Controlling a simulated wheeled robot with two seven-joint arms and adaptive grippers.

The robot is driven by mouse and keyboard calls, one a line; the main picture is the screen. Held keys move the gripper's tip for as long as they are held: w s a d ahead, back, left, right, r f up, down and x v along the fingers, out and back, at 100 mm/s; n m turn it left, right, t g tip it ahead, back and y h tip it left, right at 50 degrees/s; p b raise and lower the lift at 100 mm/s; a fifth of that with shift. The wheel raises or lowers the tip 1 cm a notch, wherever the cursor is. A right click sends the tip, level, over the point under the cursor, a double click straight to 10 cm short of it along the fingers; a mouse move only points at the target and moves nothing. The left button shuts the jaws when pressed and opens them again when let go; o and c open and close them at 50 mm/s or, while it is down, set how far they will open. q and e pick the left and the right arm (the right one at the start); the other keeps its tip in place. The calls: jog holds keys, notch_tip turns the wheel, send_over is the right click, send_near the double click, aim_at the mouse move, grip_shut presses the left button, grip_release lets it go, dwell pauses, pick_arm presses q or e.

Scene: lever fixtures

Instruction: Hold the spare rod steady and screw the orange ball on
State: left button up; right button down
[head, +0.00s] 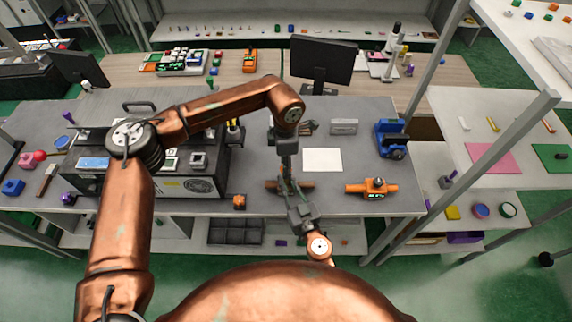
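My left gripper (286,177) comes down from above over the front middle of the grey bench. My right gripper (291,190) reaches up from below toward the same spot, and the two meet or overlap in the picture. I cannot make out the spare rod or an orange ball between them; the grippers cover that spot and it is small. An orange-brown piece (272,185) shows behind the grippers, partly hidden. I cannot tell whether either gripper is open or shut. A red ball (40,155) stands at the far left of the bench.
An orange fixture (372,188) with a grey knob sits right of the grippers, near a white sheet (322,160). A blue device (391,139) stands at the back right. A dark machine (205,183) stands at left.

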pick_arm(q)
jog(key=o, duration=0.4)
jog(key=shift+c, duration=0.2)
jog(key=shift+r, duration=0.15)
jog(key=shift+r, duration=1.4)
